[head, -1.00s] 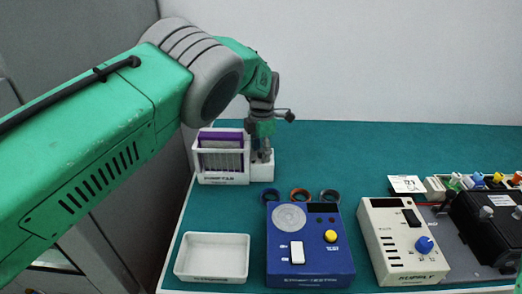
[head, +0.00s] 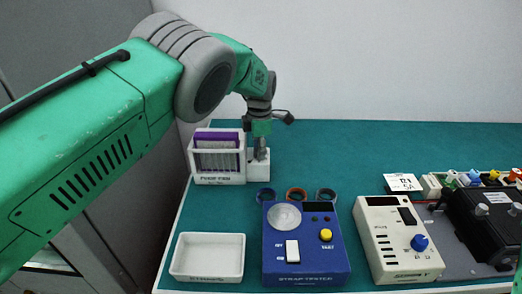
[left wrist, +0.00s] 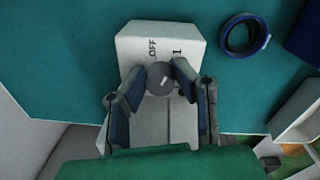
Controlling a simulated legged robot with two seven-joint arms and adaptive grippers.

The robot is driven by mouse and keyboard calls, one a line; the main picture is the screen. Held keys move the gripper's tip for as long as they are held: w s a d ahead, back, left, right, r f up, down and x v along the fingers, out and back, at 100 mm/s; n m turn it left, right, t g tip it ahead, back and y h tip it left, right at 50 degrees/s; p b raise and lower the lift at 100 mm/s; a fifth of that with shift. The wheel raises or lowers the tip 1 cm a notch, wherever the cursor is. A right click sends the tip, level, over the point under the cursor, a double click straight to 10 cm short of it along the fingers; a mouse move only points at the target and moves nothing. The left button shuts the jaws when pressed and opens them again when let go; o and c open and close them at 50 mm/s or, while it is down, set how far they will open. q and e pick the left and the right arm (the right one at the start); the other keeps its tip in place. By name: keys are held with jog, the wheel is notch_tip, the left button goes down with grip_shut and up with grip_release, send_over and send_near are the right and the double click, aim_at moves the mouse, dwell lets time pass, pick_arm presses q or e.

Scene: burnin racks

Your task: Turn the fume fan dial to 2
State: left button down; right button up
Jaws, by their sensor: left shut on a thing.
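The white fume fan unit (head: 220,179) stands at the back left of the table, with a purple-edged filter in its frame. Its dial block (head: 258,172) is at its right side. My left gripper (head: 261,153) points down over the block. Its fingers (left wrist: 160,74) are shut on the dial, one on each side. My right gripper is not in view.
A white tray (head: 207,274), a blue strap tester (head: 306,262), a cream power supply (head: 398,250) and a black device (head: 485,225) stand in front and right. The back right table is clear.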

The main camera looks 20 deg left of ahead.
pick_arm(q)
jog(key=m, duration=0.6)
jog(key=shift+s+a, duration=0.1)
jog(key=shift+a, duration=0.25)
jog(key=m, duration=0.4)
jog(key=shift+a+m, duration=0.1)
jog(key=shift+m, duration=0.5)
jog(key=shift+r+m, duration=0.15)
jog(key=shift+m, duration=0.15)
jog(key=c, duration=1.3)
grip_release()
jog(key=shift+w, duration=0.2)
jog(key=shift+c, duration=0.2)
jog(key=shift+o, duration=0.2)
jog(key=shift+w+f, duration=0.1)
jog(key=shift+f, duration=0.1)
jog(key=shift+s, duration=0.2)
